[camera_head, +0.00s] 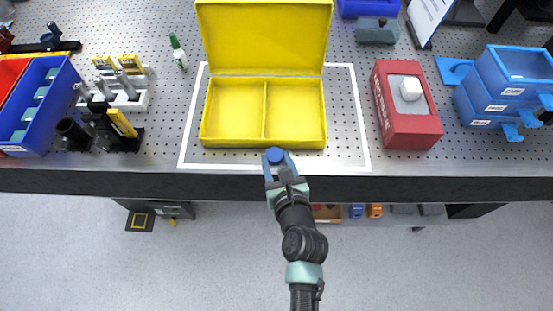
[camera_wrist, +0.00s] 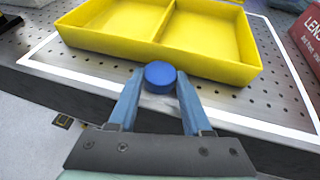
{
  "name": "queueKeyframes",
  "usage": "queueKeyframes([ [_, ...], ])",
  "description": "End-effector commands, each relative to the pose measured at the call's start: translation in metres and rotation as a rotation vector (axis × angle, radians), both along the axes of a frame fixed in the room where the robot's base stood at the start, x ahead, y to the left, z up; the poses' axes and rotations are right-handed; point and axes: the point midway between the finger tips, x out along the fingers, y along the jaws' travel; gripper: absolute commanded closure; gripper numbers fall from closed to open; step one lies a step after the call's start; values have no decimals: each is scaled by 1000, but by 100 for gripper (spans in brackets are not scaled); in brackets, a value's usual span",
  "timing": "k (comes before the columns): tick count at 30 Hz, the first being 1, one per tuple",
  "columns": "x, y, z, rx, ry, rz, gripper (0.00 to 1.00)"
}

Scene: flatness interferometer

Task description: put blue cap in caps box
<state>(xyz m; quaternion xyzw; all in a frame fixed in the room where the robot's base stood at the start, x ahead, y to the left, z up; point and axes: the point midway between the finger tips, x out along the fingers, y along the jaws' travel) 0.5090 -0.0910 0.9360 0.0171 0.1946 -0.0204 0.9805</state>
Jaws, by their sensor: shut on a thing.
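The blue cap (camera_head: 275,155) is round and held between the fingertips of my gripper (camera_head: 277,166). In the wrist view the cap (camera_wrist: 160,76) sits between the two blue fingers of my gripper (camera_wrist: 160,88), which is shut on it. A yellow box (camera_head: 264,141) with its lid raised stands on the bench, split by a divider into two compartments that look empty. The cap is just in front of the box's near wall, outside the box. The near wall also shows in the wrist view (camera_wrist: 150,56). I see no label on the box.
A white outline (camera_head: 364,120) surrounds the yellow box on the perforated bench. A red box (camera_head: 430,120) with a white piece on it is to the right, blue drawers (camera_head: 500,85) beyond. A blue bin (camera_head: 45,110) and a rack (camera_head: 125,100) stand left.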

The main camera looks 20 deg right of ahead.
Motion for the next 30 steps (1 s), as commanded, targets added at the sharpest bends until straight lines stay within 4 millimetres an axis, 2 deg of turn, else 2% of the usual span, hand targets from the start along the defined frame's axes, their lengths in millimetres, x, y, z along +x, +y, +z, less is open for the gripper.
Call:
queueKeyframes([
  [3, 0, 0, -4, -1, 0, 0, 100],
  [4, 0, 0, -3, -1, 0, 0, 46],
  [8, 0, 0, -3, -1, 0, 0, 22],
  [19, 0, 0, 2, 0, 0, 1, 21],
  [23, -15, 0, 5, 1, 2, -1, 21],
  [30, -60, 2, 23, 3, 3, -2, 21],
])
